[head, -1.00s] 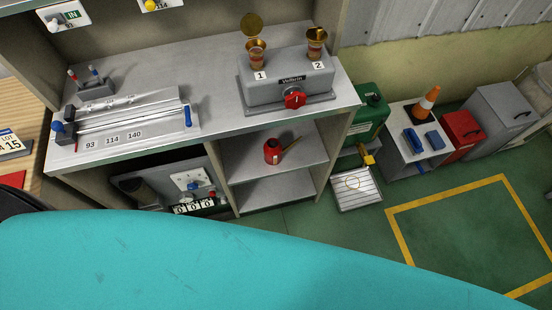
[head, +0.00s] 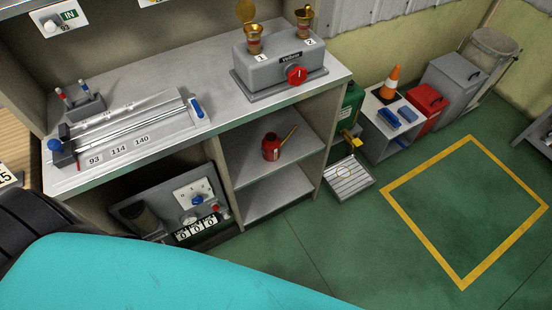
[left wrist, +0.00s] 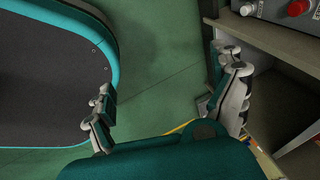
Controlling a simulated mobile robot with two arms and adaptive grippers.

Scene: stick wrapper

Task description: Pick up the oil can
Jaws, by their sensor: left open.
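The oil can (head: 271,148) is red with a thin brownish spout pointing up to the right. It stands upright on the upper shelf (head: 300,120) of the open bay under the workbench, in the head view. I cannot make it out in the left wrist view. My left gripper (left wrist: 167,75) shows only in the left wrist view; its two fingers are wide apart with nothing between them but green floor behind. A shelf unit lies just beyond its right finger. My right gripper is in neither view.
The grey bench (head: 215,120) carries a measuring rail, a grey box with a red knob (head: 296,75) and brass cups. A control panel (head: 170,205) stands left of the shelf bay. A green canister (head: 348,115) stands to its right.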

